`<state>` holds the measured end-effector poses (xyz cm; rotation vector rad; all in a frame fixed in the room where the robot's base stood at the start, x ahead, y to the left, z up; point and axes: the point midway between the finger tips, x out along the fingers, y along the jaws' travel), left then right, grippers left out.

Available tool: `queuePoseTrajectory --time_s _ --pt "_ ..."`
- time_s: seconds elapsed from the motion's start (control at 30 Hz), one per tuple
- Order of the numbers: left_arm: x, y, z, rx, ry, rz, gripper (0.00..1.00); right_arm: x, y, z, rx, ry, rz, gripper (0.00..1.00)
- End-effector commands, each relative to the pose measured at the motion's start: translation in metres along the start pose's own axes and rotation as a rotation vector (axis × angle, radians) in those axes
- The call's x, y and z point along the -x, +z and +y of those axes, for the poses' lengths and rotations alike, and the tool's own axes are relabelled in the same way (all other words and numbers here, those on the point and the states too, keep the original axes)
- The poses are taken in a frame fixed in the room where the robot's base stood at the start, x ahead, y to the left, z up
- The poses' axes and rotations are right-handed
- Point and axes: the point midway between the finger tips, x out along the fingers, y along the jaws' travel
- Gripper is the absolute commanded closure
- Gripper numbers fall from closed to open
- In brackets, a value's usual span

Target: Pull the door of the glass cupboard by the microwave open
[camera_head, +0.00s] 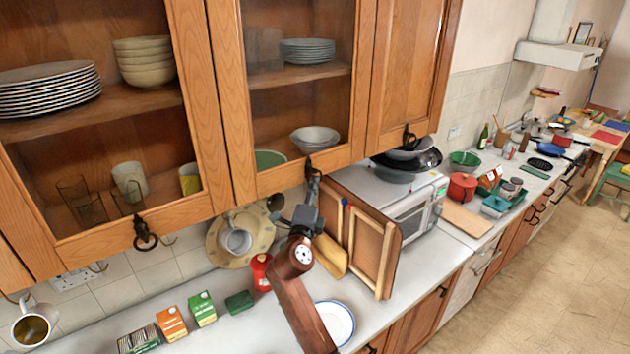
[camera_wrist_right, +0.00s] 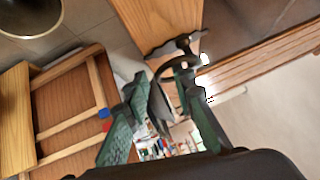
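The glass cupboard door by the microwave (camera_head: 228,95) has an orange-brown wooden frame and looks shut; bowls and plates show through its pane. Its dark ring handle (camera_head: 308,166) hangs at the lower edge of the door, and it also shows in the right wrist view (camera_wrist_right: 172,64). My right gripper (camera_head: 312,188) is just below the handle, coming up from below. In the right wrist view its green fingers (camera_wrist_right: 165,105) are apart, with the handle at the tip of the right-hand finger; whether they touch I cannot tell. The microwave (camera_head: 415,212) stands below right. My left gripper is out of view.
A wooden framed board (camera_head: 388,262) leans by the microwave, close to my right gripper. A red canister (camera_head: 261,270), small boxes (camera_head: 202,308) and a white plate (camera_head: 336,322) stand on the counter below. Another glass door (camera_head: 205,120) is to the left.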

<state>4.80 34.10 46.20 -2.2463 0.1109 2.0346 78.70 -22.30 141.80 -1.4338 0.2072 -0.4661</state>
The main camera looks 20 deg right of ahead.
Motion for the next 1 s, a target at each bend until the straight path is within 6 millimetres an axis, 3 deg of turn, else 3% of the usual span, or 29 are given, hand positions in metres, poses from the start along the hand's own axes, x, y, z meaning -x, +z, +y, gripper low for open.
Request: queuePoseTrajectory --time_s 0.2,0.5,0.83,1.0 --pt "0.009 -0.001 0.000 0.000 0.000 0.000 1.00 -0.021 0.001 -0.001 0.001 0.000 -0.001 0.77" --pt "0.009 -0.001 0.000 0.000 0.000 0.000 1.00 -0.023 0.000 0.001 0.000 0.002 -0.001 0.77" --pt "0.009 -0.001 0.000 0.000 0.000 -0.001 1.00 -0.023 0.000 0.001 0.001 0.002 -0.001 0.99" --pt "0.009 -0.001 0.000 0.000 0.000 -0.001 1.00 -0.023 0.000 0.002 0.001 0.002 0.000 1.00"
